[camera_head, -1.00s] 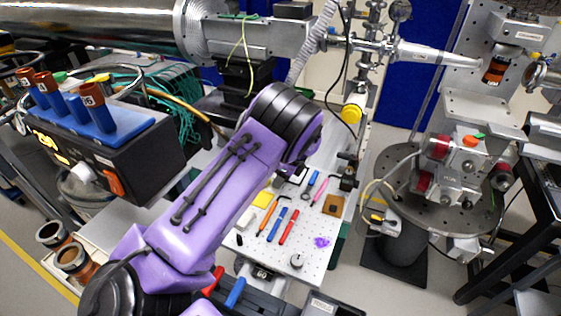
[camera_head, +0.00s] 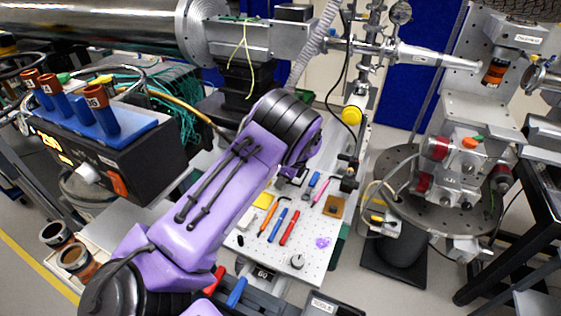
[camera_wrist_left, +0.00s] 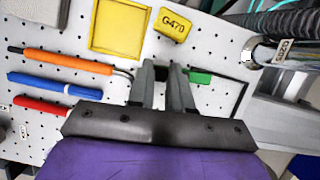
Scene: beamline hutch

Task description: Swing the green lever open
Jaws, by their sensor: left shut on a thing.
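The green lever (camera_wrist_left: 201,77) shows in the left wrist view as a short green piece just right of my left gripper's fingers. The rest of it is hidden by the fingers. My left gripper (camera_wrist_left: 163,72) is shut on the green lever, over the white perforated board. In the head view the purple forearm and black wrist hide most of the gripper and I cannot make out the lever. My right gripper is in neither view.
The perforated board (camera_head: 275,262) carries an orange-handled tool (camera_head: 267,222), a blue pen (camera_head: 278,225), a red pen (camera_head: 289,228) and a yellow square (camera_head: 264,200).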

